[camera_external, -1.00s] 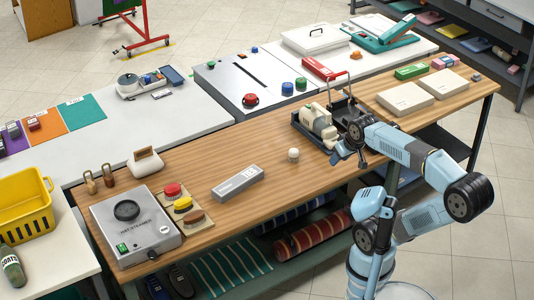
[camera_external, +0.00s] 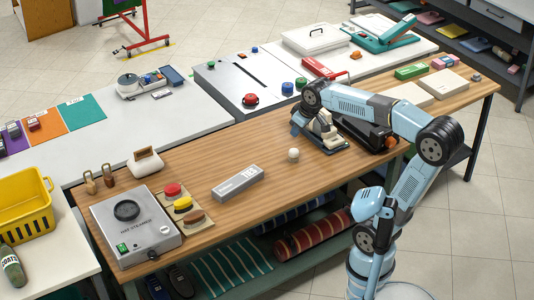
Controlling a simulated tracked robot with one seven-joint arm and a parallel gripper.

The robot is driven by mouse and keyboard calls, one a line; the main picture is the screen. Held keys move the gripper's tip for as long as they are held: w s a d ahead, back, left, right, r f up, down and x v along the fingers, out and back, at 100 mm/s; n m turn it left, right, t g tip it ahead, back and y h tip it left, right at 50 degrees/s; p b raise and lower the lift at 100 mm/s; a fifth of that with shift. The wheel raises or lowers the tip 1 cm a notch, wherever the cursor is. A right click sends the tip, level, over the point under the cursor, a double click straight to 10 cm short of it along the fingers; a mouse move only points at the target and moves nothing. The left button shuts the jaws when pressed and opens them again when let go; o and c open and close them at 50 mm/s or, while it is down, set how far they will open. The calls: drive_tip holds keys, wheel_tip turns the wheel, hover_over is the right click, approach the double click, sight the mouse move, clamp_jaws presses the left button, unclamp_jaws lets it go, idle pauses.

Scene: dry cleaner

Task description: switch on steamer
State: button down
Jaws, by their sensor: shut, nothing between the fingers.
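The steamer (camera_external: 150,215) is a grey metal box labelled as a hat steamer, at the left front end of the wooden bench. A round dark plate (camera_external: 126,210) is on its top. A green switch (camera_external: 122,248) and a dark knob (camera_external: 152,254) are on its front; the switch's setting is too small to read. My gripper (camera_external: 328,140) points down over the right-middle of the bench, by a small beige machine. It is shut and empty, partly lost against the machine, and far to the right of the steamer.
Red, yellow and brown buttons (camera_external: 183,204) sit on a board right of the steamer. A grey box (camera_external: 237,184) and a small pale knob (camera_external: 293,155) lie between my gripper and the steamer. A yellow basket (camera_external: 25,208) stands at the left. Bare wood separates these things.

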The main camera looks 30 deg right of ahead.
drive_tip(key=w+a+n+g+y, duration=0.1)
drive_tip(key=w+a+n, duration=0.1)
drive_tip(key=w+a, duration=0.6)
drive_tip(key=w+a+f+n, duration=0.1)
drive_tip(key=w+a+n, duration=0.2)
drive_tip(key=a, duration=0.8)
drive_tip(key=w+a+n+g+y, duration=0.1)
drive_tip(key=w+a+n, duration=0.1)
drive_tip(key=w+a, duration=0.6)
drive_tip(key=s+a+f+n+g, duration=0.1)
drive_tip(key=a+f+n, duration=0.1)
drive_tip(key=a+f, duration=0.4)
drive_tip(key=s+a+f+n+g, duration=0.1)
drive_tip(key=a+f, duration=0.5)
drive_tip(key=a, duration=1.1)
drive_tip(key=s+a+f+n+g, duration=0.1)
drive_tip(key=a+f+n, duration=0.2)
drive_tip(key=a, duration=0.9)
wheel_tip(320, 180, down, 3)
drive_tip(key=shift+s+f+n, duration=0.1)
drive_tip(key=shift+s+n, duration=0.15)
drive_tip(key=shift+n, duration=0.05)
hover_over(123, 250)
drive_tip(key=d, duration=0.1)
wheel_tip(123, 250, down, 12)
drive_tip(key=shift+w+r, duration=0.1)
drive_tip(key=shift+f, duration=0.8)
